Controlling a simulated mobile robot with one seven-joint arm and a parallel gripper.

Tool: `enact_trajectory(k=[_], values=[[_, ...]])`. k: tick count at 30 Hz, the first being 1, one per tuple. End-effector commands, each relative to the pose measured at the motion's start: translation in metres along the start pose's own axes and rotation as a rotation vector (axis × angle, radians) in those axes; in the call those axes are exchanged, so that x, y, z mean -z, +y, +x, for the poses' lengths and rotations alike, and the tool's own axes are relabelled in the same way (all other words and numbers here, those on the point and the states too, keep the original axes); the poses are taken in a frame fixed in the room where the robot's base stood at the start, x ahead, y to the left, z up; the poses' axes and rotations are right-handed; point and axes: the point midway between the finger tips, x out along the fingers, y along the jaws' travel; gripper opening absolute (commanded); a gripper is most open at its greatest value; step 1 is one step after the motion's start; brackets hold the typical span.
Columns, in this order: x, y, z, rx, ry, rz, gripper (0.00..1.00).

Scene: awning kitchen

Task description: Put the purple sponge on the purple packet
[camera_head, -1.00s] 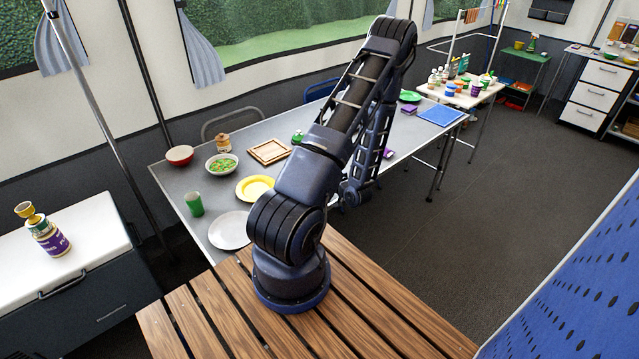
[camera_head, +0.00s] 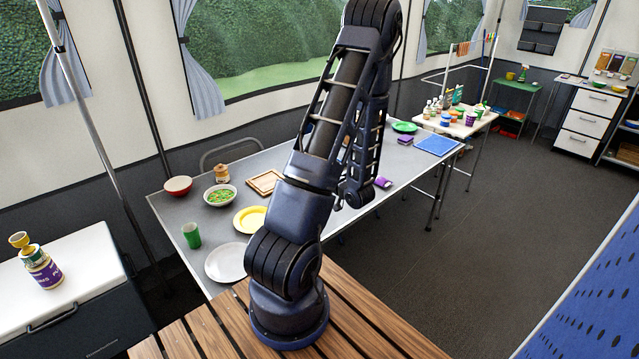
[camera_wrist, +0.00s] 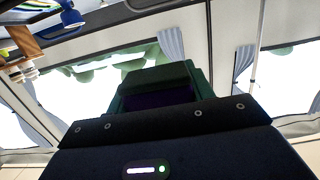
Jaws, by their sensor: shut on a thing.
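My gripper (camera_wrist: 158,97) is shut on a dark purple thing, which I take for the purple sponge (camera_wrist: 158,99). Only a shaded strip of it shows, framed by dark green surfaces in the wrist view. In the head view my arm hides the gripper and its load. A purple item with a pale end (camera_head: 383,182) lies near the table's front edge, just right of my arm. A flat purple block (camera_head: 404,140) lies farther back, left of the blue mat. I cannot tell for sure which of these two is the purple packet.
The long grey table (camera_head: 215,213) also holds a white plate (camera_head: 226,262), a yellow plate (camera_head: 250,219), a bowl of food (camera_head: 220,195), a green cup (camera_head: 192,235), a wooden frame (camera_head: 265,182) and a blue mat (camera_head: 437,145). Windows and curtains fill much of the wrist view.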

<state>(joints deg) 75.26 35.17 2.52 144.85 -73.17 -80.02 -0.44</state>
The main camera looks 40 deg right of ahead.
Motion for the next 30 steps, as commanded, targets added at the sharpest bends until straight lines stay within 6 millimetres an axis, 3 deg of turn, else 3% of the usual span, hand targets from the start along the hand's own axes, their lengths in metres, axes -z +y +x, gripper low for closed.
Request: enact_trajectory(k=[5,8,16,24,30], values=[[0.004,0.019,0.002,-0.003,0.006,-0.001,0.31],[0.003,0.049,0.005,-0.008,0.014,0.0,0.31],[0.004,0.165,0.011,-0.016,0.033,0.001,0.31],[0.013,0.282,0.004,-0.018,0.032,0.0,0.31],[0.024,0.352,-0.006,-0.017,0.018,0.001,0.31]])
